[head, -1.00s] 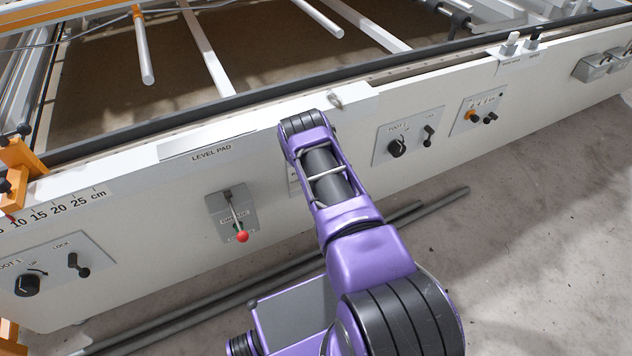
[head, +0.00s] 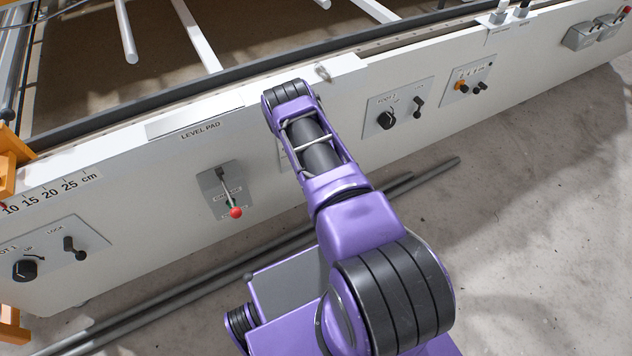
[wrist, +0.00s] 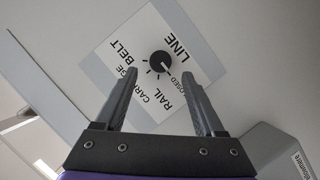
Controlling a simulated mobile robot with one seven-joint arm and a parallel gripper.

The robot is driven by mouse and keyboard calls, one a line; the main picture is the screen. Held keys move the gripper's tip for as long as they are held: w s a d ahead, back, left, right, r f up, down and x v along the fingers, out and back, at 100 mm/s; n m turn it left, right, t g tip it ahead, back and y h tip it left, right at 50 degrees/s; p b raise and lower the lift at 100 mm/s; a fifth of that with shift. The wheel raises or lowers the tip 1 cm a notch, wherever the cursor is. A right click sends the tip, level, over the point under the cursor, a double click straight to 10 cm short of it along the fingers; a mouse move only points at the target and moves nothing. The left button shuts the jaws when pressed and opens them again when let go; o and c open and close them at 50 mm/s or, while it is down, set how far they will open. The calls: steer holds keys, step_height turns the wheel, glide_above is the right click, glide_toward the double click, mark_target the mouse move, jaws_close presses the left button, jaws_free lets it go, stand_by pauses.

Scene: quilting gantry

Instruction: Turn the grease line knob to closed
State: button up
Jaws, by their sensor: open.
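The grease line knob (wrist: 160,62) is a small round black knob on a white label plate (wrist: 198,58) in the wrist view. The words around it read CARRIAGE, BELT, LINE, RAIL and CLOSED, partly covered by my fingers. A pale mark on the knob points towards the lower right, near CLOSED, but is too small to read surely. My gripper (wrist: 160,76) is open, its fingers to either side just below the knob in the picture. I cannot tell how far off they are, and nothing is between them. In the head view my arm hides the gripper and knob.
A red-tipped lever (head: 235,212) is on the white side panel left of my arm. A black foot knob (head: 386,120) and a lock lever (head: 418,103) are to its right. Grey pipes (head: 200,287) lie on the floor along the panel. A grey box (wrist: 277,150) is lower right.

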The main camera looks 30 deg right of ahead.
steer(key=p+v, duration=0.1)
steer(key=v, duration=1.1)
steer(key=shift+s, duration=0.25)
steer(key=shift+w+a, duration=0.1)
